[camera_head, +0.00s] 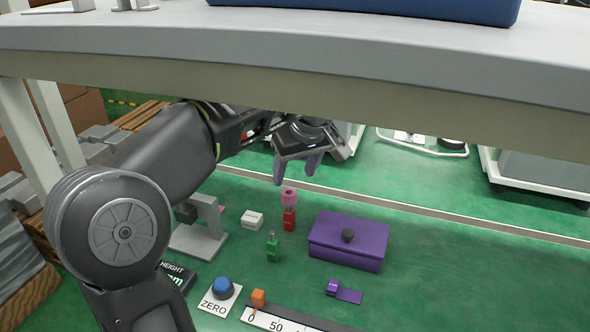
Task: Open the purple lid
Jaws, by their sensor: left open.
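The purple lid (330,230) lies flat on a purple box (343,257) on the green surface, right of centre. A dark round knob (347,235) stands on top of the lid. The lid appears closed. My left gripper (297,170) is open, its two grey fingers pointing down with nothing seen between them. In the picture it is above and to the left of the lid, apart from it. My right gripper is not in view.
A red and pink object (289,210) stands just below my left fingers in the picture. A green bottle (272,247), white cube (252,219), blue button (222,287), orange block (258,298) and small purple piece (344,292) are nearby. A grey tabletop (430,55) crosses above.

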